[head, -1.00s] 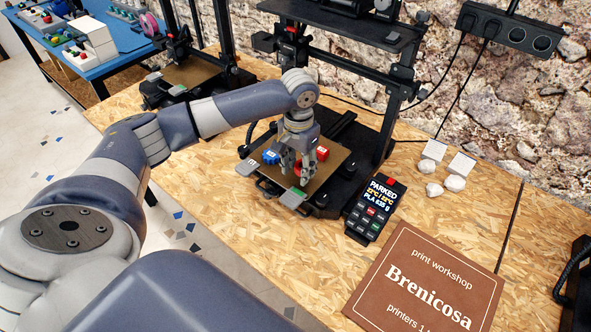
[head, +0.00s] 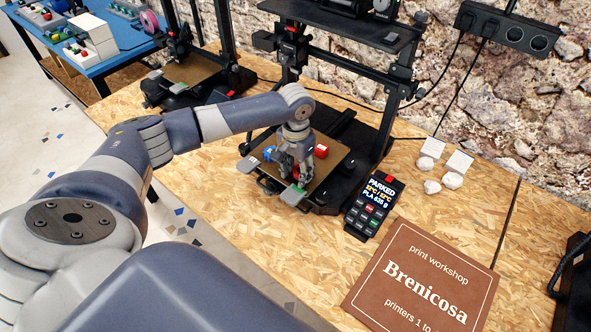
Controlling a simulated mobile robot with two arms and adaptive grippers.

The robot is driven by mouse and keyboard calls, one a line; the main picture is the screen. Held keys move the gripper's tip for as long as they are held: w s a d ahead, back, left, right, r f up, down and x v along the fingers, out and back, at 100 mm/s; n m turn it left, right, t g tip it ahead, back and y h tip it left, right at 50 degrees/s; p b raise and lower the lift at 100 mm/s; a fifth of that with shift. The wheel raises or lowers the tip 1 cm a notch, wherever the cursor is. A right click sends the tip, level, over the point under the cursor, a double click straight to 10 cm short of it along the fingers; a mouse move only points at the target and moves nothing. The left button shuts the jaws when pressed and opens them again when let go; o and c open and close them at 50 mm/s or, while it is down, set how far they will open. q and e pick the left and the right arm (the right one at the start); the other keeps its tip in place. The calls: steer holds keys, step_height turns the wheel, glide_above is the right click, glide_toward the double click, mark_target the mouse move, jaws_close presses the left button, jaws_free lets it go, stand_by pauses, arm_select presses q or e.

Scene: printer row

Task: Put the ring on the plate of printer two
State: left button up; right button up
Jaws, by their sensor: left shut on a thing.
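My left gripper (head: 292,180) points down over the brown plate (head: 325,183) of the nearer printer, low and close to its surface. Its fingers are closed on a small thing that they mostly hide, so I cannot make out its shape. A blue block (head: 269,153) lies on the plate at the left of the gripper. A red block (head: 321,151) lies at its right. I cannot pick out a ring for certain. No number is readable on the printer. My right gripper is out of view.
A black display (head: 374,206) reading PARKED stands right of the printer. A brown Brenicosa sign (head: 425,278) lies in front of it. White lumps and cards (head: 450,172) lie to the right. Another printer (head: 192,75) and a blue table (head: 112,38) are at the left.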

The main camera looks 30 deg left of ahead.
mark_target(295, 174)
arm_select(q)
steer(key=o, duration=0.7)
steer(key=shift+s+a+f, duration=0.1)
steer(key=shift+s+f, duration=0.05)
steer(key=shift+f, duration=0.1)
steer(key=shift+o, duration=0.2)
steer(key=shift+a+f, duration=0.1)
steer(key=shift+f, duration=0.05)
steer(key=shift+w+r, duration=0.2)
steer(key=shift+r, duration=0.45)
step_height(295, 174, up, 12)
steer(key=b, duration=0.2)
steer(key=shift+f, duration=0.15)
